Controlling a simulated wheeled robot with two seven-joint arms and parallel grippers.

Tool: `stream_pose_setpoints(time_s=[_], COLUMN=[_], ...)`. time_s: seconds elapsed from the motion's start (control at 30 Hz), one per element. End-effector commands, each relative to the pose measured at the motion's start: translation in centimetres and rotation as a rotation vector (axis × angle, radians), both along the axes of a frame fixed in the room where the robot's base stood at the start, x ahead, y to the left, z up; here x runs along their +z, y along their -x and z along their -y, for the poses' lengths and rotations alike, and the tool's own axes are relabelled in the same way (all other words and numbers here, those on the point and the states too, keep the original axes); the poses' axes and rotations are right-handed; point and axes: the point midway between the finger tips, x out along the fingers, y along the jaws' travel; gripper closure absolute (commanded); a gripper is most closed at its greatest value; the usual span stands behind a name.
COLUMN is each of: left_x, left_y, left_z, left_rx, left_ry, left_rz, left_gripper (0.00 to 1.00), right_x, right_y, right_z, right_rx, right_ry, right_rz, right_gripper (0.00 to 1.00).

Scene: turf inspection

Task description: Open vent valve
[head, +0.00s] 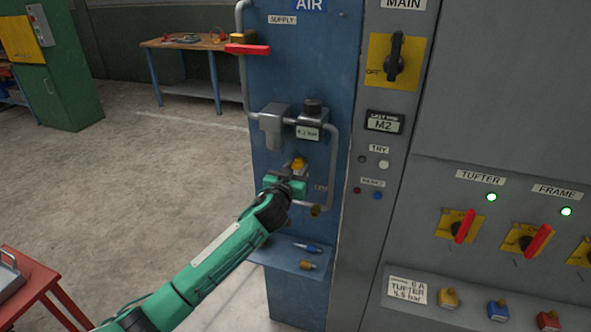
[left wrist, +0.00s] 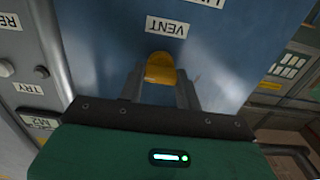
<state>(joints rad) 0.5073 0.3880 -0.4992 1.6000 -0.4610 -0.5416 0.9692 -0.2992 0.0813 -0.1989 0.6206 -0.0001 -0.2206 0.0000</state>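The vent valve's yellow knob (head: 299,164) is on the blue air panel, below the regulator. It also shows in the left wrist view (left wrist: 161,69), below a VENT label (left wrist: 167,27). My left gripper (head: 293,174) reaches it from the front left. In the left wrist view its two fingers (left wrist: 161,84) stand on either side of the knob, with no clear gap, and look shut on it. The far side of the knob is hidden. My right gripper is not in view.
A red-handled supply valve (head: 247,49) and a gauge block (head: 309,131) with pipes sit above. A small shelf (head: 270,257) with fittings juts out below. The grey control cabinet (head: 497,95) stands to the right. A red table (head: 38,290) is at lower left; the floor between is clear.

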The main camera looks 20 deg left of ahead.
Motion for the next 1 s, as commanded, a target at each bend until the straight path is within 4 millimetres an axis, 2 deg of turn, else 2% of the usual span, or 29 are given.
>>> stream_pose_setpoints(time_s=[0.27, 0.47, 1.0], left_x=[0.0, 0.0, 0.0], left_y=[0.0, 0.0, 0.0], left_z=[0.0, 0.0, 0.2], left_rx=[0.0, 0.0, 0.0], left_ry=[-0.016, -0.094, -0.564], left_rz=[0.001, 0.002, 0.017], left_gripper=[0.88, 0.88, 0.88], right_x=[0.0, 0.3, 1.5], right_y=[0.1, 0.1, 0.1], right_z=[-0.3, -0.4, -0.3], right_rx=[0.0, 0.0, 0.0], right_ry=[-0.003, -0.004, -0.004], right_rz=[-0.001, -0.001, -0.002], right_gripper=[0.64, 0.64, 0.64])
